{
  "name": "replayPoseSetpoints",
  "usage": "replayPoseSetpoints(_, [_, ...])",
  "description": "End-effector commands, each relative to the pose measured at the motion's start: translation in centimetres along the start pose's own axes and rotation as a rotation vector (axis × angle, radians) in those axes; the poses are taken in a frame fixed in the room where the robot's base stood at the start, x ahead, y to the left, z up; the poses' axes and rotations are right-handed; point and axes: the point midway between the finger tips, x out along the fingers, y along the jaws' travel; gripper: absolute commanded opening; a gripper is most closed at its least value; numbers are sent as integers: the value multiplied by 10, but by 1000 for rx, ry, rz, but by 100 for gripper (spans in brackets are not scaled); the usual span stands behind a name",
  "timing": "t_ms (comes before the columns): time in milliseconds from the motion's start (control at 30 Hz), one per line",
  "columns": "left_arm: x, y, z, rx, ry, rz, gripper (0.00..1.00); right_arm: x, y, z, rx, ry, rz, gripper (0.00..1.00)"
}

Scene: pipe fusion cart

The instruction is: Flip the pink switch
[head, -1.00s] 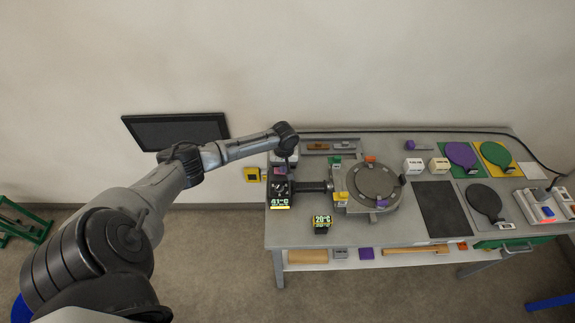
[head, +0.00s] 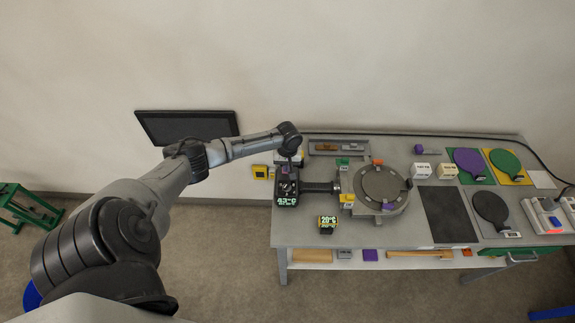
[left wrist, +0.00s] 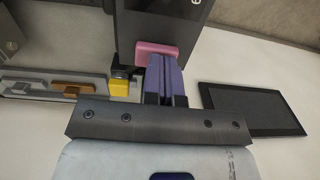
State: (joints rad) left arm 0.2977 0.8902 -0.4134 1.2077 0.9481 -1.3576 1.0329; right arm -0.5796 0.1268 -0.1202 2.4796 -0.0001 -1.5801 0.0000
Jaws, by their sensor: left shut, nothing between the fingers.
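The pink switch (left wrist: 155,48) shows in the left wrist view on the side of a dark box (left wrist: 140,25). My left gripper (left wrist: 165,62) is shut, with its purple fingers together and nothing between them. The fingertips are right beside the pink switch and overlap its right part in the picture; I cannot tell whether they touch it. In the head view my left gripper (head: 287,168) is over the back of the dark heater unit (head: 285,186) with a green temperature display, and the switch cannot be made out there. My right gripper is not in view.
A yellow block (left wrist: 118,87) is close to the fingers on the left. A dark screen (head: 187,127) is on the wall side.

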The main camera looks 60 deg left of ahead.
Motion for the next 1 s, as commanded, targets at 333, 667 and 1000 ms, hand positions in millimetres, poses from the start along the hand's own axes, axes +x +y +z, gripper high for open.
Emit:
replayPoseSetpoints(333, [-13, 0, 0, 0, 0, 1, 0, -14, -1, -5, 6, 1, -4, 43])
replayPoseSetpoints(667, [-50, 0, 0, 2, 2, 1, 0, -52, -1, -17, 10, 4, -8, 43])
replayPoseSetpoints(1000, [-112, 0, 0, 2, 2, 1, 0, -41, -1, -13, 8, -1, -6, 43])
